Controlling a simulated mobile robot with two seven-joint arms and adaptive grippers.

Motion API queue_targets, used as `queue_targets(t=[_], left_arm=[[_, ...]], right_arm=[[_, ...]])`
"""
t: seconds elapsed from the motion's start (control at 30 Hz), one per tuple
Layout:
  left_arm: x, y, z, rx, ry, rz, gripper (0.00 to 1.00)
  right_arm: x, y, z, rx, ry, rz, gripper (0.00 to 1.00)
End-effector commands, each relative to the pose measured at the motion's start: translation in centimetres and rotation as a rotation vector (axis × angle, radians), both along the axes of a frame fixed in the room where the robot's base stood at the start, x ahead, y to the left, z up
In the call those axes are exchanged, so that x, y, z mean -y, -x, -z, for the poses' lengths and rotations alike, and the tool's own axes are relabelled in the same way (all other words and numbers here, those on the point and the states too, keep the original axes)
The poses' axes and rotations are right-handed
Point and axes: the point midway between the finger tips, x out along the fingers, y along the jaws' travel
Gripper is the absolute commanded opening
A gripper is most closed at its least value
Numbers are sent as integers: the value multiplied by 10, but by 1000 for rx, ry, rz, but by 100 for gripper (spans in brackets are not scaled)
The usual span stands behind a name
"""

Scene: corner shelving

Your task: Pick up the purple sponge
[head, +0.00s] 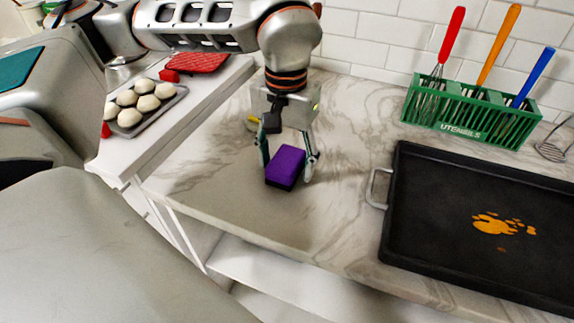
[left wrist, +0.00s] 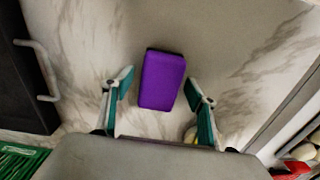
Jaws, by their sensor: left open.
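The purple sponge (head: 285,165) has a dark underside and lies on the marble counter in the head view. My left gripper (head: 289,163) is above it, pointing down, with a finger on each side of the sponge. In the left wrist view the sponge (left wrist: 162,80) lies between and partly beyond the open fingertips (left wrist: 160,82), with a gap on both sides. The fingers are open and hold nothing. My right gripper is not in view.
A black tray (head: 455,262) with orange spots and a metal handle lies to the right. A green utensil rack (head: 470,113) stands at the back wall. A tray of pale dough balls (head: 183,91) is at the left. Bare counter surrounds the sponge.

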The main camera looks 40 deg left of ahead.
Motion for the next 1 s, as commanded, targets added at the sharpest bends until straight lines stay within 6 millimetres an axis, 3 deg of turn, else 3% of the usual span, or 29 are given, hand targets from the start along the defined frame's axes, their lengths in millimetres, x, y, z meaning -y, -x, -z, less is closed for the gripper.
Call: queue_targets(t=[0.07,0.2,0.23,0.67,0.87,1.0], left_arm=[[0,0,-1,1,1,0,58],[0,0,-1,1,1,0,26],[0,0,-1,1,1,0,23],[0,0,-5,1,1,0,23],[0,-1,-26,6,1,0,23],[0,-1,-55,9,1,-2,23]], right_arm=[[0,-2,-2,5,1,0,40],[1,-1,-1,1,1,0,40],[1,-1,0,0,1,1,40],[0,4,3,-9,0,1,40],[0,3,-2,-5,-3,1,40],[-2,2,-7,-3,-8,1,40]])
